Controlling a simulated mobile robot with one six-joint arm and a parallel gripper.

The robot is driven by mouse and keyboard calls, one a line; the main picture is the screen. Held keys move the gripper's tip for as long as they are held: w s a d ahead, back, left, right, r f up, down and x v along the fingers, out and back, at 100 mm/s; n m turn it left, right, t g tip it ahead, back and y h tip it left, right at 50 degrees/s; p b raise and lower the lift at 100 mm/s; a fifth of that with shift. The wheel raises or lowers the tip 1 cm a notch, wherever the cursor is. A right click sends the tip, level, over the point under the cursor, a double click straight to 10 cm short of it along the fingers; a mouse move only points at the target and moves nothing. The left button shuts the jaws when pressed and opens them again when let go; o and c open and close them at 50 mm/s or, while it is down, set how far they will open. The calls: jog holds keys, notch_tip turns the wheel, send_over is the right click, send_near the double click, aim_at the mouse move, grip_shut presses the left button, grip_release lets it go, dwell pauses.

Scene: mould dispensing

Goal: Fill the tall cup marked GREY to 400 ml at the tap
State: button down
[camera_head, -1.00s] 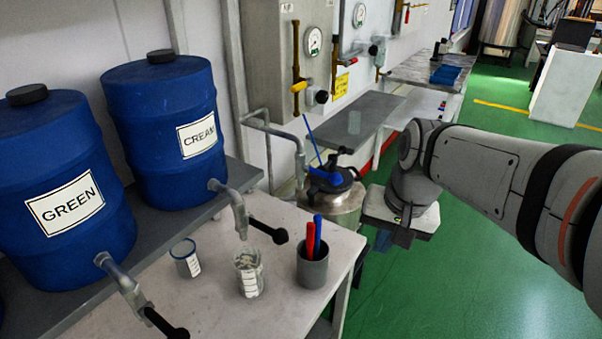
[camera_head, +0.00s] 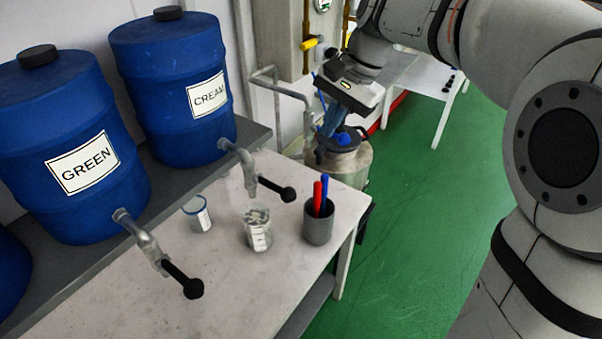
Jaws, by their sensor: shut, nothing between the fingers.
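I cannot read the marking GREY on any cup or drum. A clear beaker (camera_head: 257,232) with white markings and pale contents stands upright below the outlet of the tap (camera_head: 245,165) on the blue drum labelled CREAM (camera_head: 180,100). A smaller cup with a blue rim (camera_head: 197,216) and a white label stands left of it. My gripper (camera_head: 330,124) points down over the metal can behind the table, apart from both cups. It is shut and empty; its fingertips are hard to make out.
A drum labelled GREEN (camera_head: 70,190) has its own tap (camera_head: 140,238). Part of another blue drum (camera_head: 8,275) shows at the left edge. A grey holder (camera_head: 318,228) with red and blue sticks stands right of the beaker. The table's front (camera_head: 220,295) is clear.

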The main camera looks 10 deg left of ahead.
send_near(276, 188)
jog(key=w+d+f, duration=0.3)
jog(key=d, duration=0.1)
jog(key=shift+s+a+f+p, duration=0.2)
jog(key=shift+s+a+f, duration=0.35)
jog(key=shift+f, duration=0.2)
jog(key=shift+s+a+f+p, duration=0.2)
jog(key=shift+s+a+f, duration=0.35)
jog(key=shift+f, duration=0.25)
